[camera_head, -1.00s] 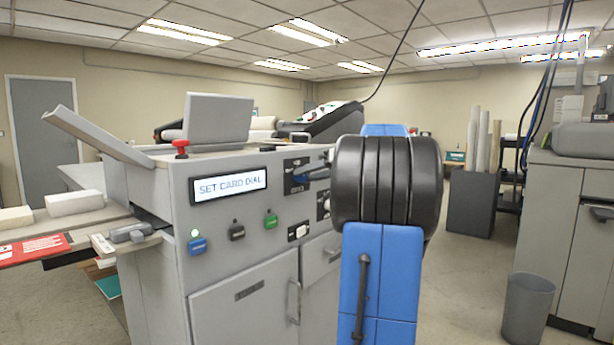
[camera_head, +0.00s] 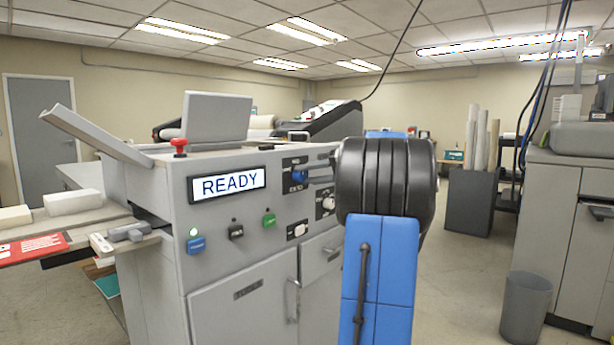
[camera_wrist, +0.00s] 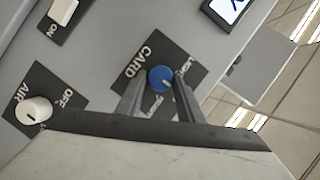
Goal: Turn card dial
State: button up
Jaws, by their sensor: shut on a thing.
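The card dial (camera_wrist: 160,79) is a round blue knob on a black plate marked CARD in the wrist view. My gripper (camera_wrist: 160,92) has one dark finger on each side of the knob and is shut on it. The display (camera_head: 227,184) on the laminator reads READY. Part of the lettering around the dial is hidden by the fingers.
A white AIR knob (camera_wrist: 34,111) and a white switch (camera_wrist: 63,11) sit near the dial. Blue, black and green buttons (camera_head: 269,218) are lower on the panel. A grey bin (camera_head: 526,307) and a cabinet stand at the right.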

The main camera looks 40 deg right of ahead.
jog(key=o, duration=1.1)
jog(key=shift+c, duration=0.2)
jog(key=shift+d, duration=0.1)
jog(key=v, duration=1.7)
jog(key=shift+s, duration=0.2)
